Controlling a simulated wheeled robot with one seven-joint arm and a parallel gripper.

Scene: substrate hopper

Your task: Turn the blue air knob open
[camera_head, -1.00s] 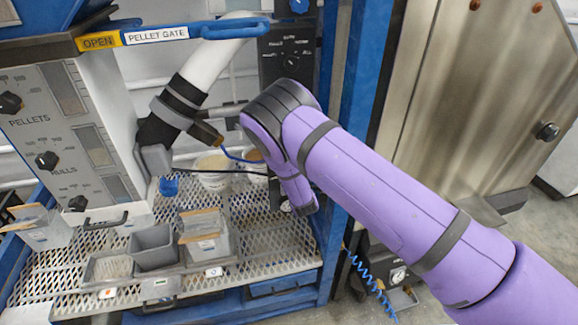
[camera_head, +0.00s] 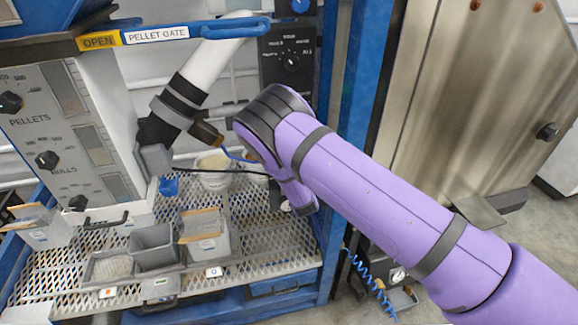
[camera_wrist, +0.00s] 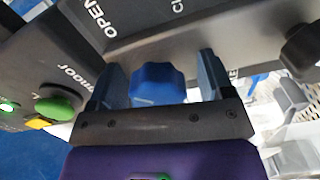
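The blue air knob (camera_wrist: 157,83) is a lobed knob on a dark grey panel with the printed word OPEN and part of a second label beginning "CL". In the wrist view my gripper (camera_wrist: 160,85) is open, with one dark finger on each side of the knob. A narrow gap shows between the knob and the right finger; the left finger is very close to it, and I cannot tell if it touches. In the head view my purple arm hides the fingers and this knob.
In the wrist view a green button (camera_wrist: 58,107) sits left of the gripper and a black knob (camera_wrist: 300,48) to the right. In the head view a blue pellet gate lever (camera_head: 225,30) crosses above, and a mesh shelf (camera_head: 265,265) holds several grey bins.

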